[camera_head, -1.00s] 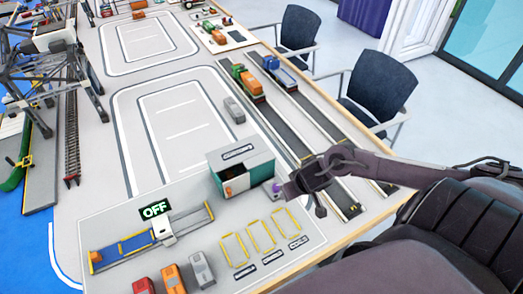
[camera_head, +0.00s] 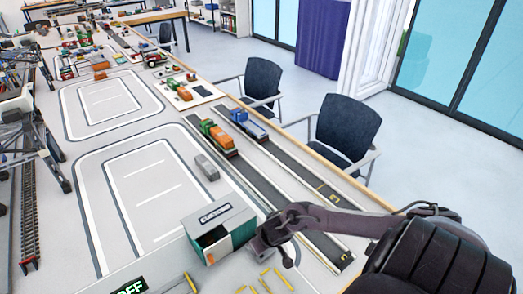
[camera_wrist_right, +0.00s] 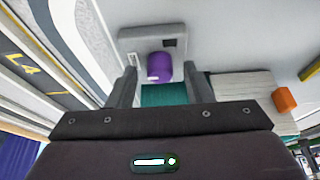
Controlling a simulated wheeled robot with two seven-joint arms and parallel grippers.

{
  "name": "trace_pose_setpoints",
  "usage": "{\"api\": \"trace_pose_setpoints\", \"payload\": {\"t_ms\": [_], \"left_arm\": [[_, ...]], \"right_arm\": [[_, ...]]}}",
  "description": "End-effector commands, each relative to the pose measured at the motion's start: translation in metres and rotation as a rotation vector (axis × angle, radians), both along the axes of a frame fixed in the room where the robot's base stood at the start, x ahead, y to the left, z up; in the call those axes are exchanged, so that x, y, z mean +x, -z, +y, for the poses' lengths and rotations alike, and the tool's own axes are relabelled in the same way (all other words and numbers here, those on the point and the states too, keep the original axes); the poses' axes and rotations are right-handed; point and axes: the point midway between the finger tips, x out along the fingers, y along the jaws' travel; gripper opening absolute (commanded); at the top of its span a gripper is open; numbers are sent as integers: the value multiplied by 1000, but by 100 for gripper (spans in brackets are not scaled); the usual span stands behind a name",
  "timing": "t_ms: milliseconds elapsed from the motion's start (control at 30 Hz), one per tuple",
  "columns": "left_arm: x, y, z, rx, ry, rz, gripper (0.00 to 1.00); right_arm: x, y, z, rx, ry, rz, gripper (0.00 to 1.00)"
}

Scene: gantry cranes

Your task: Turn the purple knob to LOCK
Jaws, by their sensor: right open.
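The purple knob (camera_wrist_right: 160,67) shows in the right wrist view, mounted on a grey plate (camera_wrist_right: 125,45) with small markings that I cannot read. It has a small white mark near its lower edge. My right gripper (camera_wrist_right: 159,82) is open, with one finger on each side of the knob; I cannot tell whether they touch it. In the head view my right gripper (camera_head: 268,246) is at the right side of the teal and white customs box (camera_head: 220,225), and the knob is hidden there. My left gripper is not in view.
Yellow outlined bays (camera_head: 268,280) and the lit sign (camera_head: 130,287) lie near the bottom edge. Toy trucks (camera_head: 218,138) stand on the dark road lanes beyond the box. A grey car (camera_head: 207,167) is on the board. Chairs (camera_head: 345,130) stand beyond the table's right edge.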

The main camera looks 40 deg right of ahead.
Motion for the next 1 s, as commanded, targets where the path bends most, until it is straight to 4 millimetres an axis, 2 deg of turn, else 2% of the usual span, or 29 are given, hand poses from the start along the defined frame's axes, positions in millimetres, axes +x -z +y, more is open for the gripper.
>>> {"api": "trace_pose_setpoints", "payload": {"t_ms": [67,200,533,767,1000], "left_arm": [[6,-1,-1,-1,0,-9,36],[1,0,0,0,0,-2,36],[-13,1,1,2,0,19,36],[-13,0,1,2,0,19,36],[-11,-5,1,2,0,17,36]], "right_arm": [[0,0,0,0,0,0,46],[0,0,0,0,0,0,43],[0,0,0,0,-1,0,1],[0,-1,0,0,-21,1,1],[-1,-1,-1,0,-126,2,1]]}}
